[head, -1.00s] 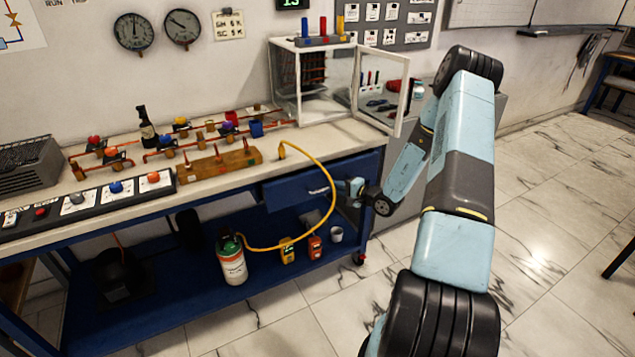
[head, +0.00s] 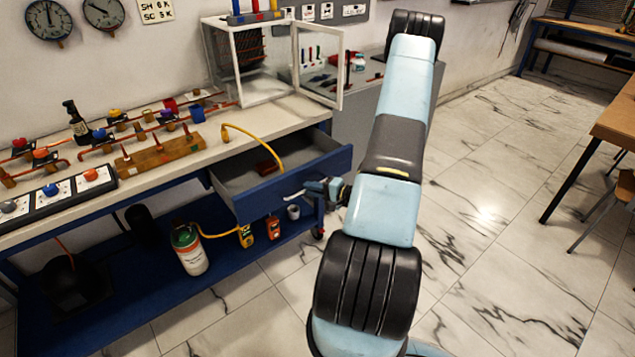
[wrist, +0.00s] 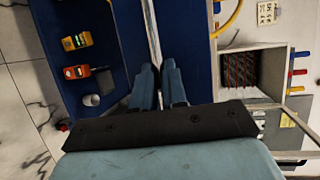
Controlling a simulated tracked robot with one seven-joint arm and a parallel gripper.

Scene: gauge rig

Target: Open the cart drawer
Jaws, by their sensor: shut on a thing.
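The blue cart drawer (head: 325,166) is pulled well out from under the worktop in the head view, its grey inside showing. My gripper (head: 316,186) is at the drawer's front and shut on its handle (head: 296,194). In the wrist view, my gripper's two fingers (wrist: 159,82) close around the pale handle bar (wrist: 152,30). The exact contact is partly hidden by the fingers.
A reddish-brown block (head: 266,168) lies in the drawer. A yellow hose (head: 262,143) arches over it. A gas cylinder (head: 190,250) and a grey cup (head: 293,211) stand on the lower shelf. A glass-doored cabinet (head: 236,75) stands above.

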